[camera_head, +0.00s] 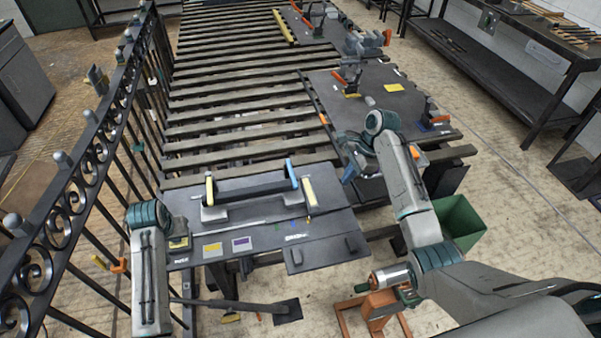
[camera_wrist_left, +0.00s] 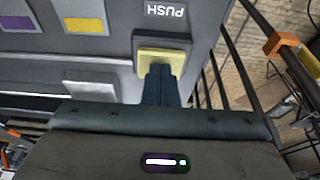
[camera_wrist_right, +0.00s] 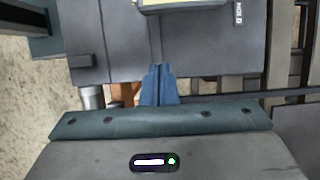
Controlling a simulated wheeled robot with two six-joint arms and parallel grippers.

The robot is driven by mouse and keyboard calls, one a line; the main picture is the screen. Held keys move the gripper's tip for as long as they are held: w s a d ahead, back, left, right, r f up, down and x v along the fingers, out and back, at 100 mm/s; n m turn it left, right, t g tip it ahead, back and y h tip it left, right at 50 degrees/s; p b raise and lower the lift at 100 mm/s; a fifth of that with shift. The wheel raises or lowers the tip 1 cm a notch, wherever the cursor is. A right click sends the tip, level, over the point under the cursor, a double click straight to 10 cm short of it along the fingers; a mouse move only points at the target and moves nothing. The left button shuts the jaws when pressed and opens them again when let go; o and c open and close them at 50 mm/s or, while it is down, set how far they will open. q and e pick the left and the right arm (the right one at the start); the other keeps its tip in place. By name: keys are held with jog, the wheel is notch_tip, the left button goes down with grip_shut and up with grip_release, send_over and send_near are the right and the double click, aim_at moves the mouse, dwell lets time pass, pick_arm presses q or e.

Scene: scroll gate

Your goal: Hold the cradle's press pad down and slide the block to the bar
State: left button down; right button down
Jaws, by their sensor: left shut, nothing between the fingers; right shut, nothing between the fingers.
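The yellow press pad (camera_wrist_left: 163,60) sits in a dark housing beside the word PUSH, and it also shows at the board's left end in the head view (camera_head: 178,242). My left gripper (camera_wrist_left: 160,80) is shut and empty, its fingertips over the pad; whether they press it cannot be told. The cradle (camera_head: 250,190) stands on the board, with a grey block (camera_head: 214,212) at its left under a yellow upright. A blue upright (camera_head: 292,173) and a yellow bar (camera_head: 309,192) are at its right. My right gripper (camera_wrist_right: 158,78) is shut and empty near the board's right end.
A black iron railing (camera_head: 95,165) runs along the left. Another dark board (camera_head: 380,105) with fixtures lies behind to the right, on the slats. A green bin (camera_head: 460,222) and an orange stand (camera_head: 375,312) are at lower right. The board's front right panel is mostly bare.

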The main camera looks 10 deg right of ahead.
aim_at(309, 196)
jog(key=x, duration=0.7)
jog(key=shift+a+f, duration=0.15)
jog(key=shift+a, duration=1.8)
jog(key=shift+a, duration=0.9)
